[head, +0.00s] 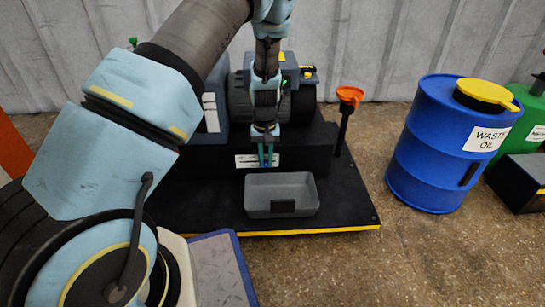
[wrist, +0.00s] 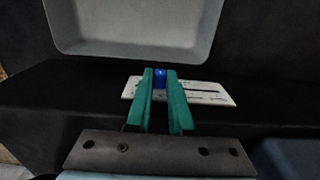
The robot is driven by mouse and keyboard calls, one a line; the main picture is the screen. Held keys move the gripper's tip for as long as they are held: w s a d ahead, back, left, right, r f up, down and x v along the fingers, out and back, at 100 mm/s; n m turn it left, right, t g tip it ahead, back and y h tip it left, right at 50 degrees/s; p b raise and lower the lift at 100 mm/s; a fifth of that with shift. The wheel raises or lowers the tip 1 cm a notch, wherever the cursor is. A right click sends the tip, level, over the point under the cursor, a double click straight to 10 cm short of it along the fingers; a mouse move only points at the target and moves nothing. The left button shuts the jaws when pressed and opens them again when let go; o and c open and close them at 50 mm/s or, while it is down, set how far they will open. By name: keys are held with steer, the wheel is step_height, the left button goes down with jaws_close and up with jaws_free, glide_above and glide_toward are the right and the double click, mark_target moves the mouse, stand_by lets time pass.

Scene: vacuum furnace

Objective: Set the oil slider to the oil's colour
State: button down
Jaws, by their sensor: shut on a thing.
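My gripper (head: 268,156) has green-teal fingers and points down at the front of the black machine base. In the wrist view my gripper (wrist: 161,80) is shut on a small blue knob (wrist: 160,76). The knob sits on a white plate (wrist: 222,99) with dark slots running lengthwise, towards the plate's left part in that view. The plate also shows in the head view (head: 244,162), partly behind my fingers. The fingers hide part of the slots and any marks under them. I cannot make out any oil or its colour in either view.
A grey tray (head: 257,182) lies just in front of the plate; no contents are discernible. An orange funnel (head: 350,95) stands on a black post at the right. A blue waste oil drum (head: 425,140) with a yellow lid stands further right on open floor.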

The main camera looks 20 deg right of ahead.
steer(key=shift+w+a, duration=0.15)
steer(key=shift+a, duration=0.3)
steer(key=c, duration=0.8)
jaws_free()
step_height(320, 180, up, 11)
steer(key=p, duration=0.5)
steer(key=shift+p, duration=0.3)
